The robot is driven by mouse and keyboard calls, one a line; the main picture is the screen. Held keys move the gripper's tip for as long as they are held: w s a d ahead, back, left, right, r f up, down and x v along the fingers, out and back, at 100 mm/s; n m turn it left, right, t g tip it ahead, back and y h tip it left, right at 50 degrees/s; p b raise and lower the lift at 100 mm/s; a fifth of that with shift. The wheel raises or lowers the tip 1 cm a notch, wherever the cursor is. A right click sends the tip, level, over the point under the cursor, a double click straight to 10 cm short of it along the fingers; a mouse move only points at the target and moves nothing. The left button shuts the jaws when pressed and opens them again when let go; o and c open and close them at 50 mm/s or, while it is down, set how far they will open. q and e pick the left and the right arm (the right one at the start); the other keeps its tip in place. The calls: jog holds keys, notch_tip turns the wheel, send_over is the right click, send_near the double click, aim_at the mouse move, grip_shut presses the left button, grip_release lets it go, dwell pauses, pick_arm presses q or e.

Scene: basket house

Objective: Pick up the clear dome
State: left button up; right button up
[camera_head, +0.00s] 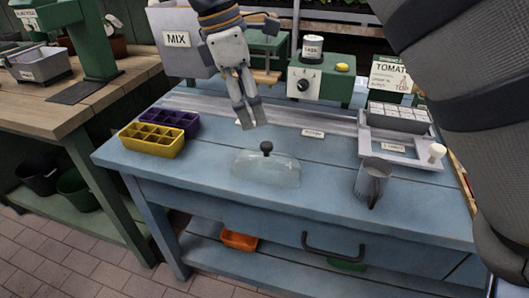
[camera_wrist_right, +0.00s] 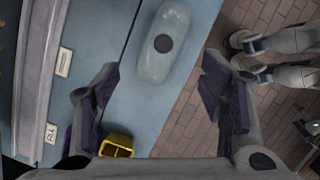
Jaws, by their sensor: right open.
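The clear dome (camera_head: 257,174) is a see-through cover with a dark round knob (camera_head: 266,148) on top. It rests upright on the blue bench near its front edge. My right gripper (camera_head: 249,121) is open and empty, pointing down above and slightly left of the knob in the head view, apart from it. In the right wrist view, the dome (camera_wrist_right: 178,22) and its knob (camera_wrist_right: 163,43) lie ahead, between the lines of the two spread fingers (camera_wrist_right: 160,75). My left gripper does not show in the head view.
Yellow (camera_head: 150,146) and purple (camera_head: 183,121) divided trays stand left on the blue bench (camera_head: 215,205). A metal jug (camera_head: 371,182) stands right of the dome. A tray stand (camera_head: 397,151) and a green machine (camera_head: 322,86) are behind. Bare bench surrounds the dome.

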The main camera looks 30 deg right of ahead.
aim_at(266, 143)
jog(key=x, duration=1)
jog(key=shift+d+f, duration=0.1)
jog(key=shift+d, duration=0.15)
jog(key=shift+s, duration=0.1)
jog(key=c, duration=1.5)
grip_shut()
